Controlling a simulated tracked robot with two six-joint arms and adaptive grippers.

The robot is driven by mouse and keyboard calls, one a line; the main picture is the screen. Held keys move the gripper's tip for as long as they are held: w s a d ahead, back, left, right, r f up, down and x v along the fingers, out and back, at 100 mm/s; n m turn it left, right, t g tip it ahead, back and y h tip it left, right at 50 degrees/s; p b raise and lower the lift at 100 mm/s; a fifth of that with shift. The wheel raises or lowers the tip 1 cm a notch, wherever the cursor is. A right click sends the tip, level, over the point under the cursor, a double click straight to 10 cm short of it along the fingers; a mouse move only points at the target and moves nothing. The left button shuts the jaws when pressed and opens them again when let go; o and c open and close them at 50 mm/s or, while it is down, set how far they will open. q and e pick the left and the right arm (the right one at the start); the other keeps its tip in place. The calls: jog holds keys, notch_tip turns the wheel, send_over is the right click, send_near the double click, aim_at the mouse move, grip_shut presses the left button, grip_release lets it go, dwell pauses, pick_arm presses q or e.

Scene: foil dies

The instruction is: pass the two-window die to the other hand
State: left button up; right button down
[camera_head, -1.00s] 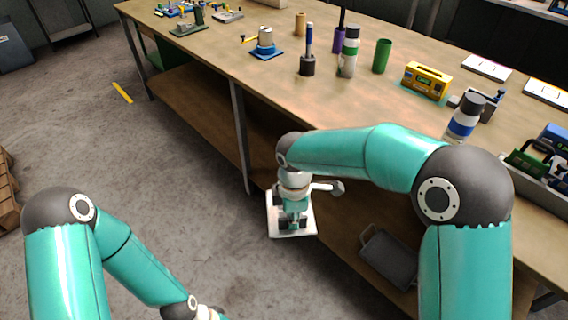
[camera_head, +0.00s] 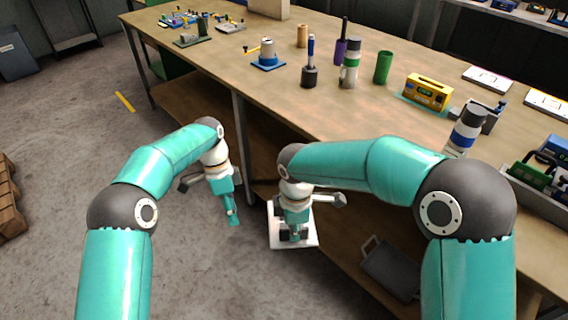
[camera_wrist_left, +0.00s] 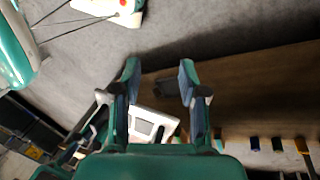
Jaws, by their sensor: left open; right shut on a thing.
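The two-window die is a flat white plate (camera_head: 279,240) that hangs in front of the workbench, low in the head view. My right gripper (camera_head: 294,235) is shut on it and covers its middle, so its windows are largely hidden there. My left gripper (camera_head: 233,219) is to the left of the plate, pointing down, apart from it and empty. In the left wrist view my left gripper's fingers (camera_wrist_left: 158,78) stand wide open. The white die (camera_wrist_left: 168,122) shows there between and beyond them, with one grey window clear.
The workbench (camera_head: 215,62) runs diagonally behind both arms, with its edge and leg close by. A grey tray (camera_head: 388,268) lies below.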

pick_arm(q)
jog(key=w+d+r+m+t, duration=0.3)
jog(key=d+r, duration=1)
jog(key=d+f, duration=0.1)
jog(key=f, duration=0.3)
jog(key=d+f, duration=0.1)
jog(key=f, duration=0.2)
jog(key=d+f, duration=0.1)
jog(key=f, duration=0.3)
jog(key=shift+f, duration=0.3)
jog(key=shift+c, duration=0.3)
grip_shut()
pick_arm(e)
jog(key=c, duration=1.1)
grip_release()
jog(key=shift+c, duration=0.2)
jog(key=shift+r, duration=0.1)
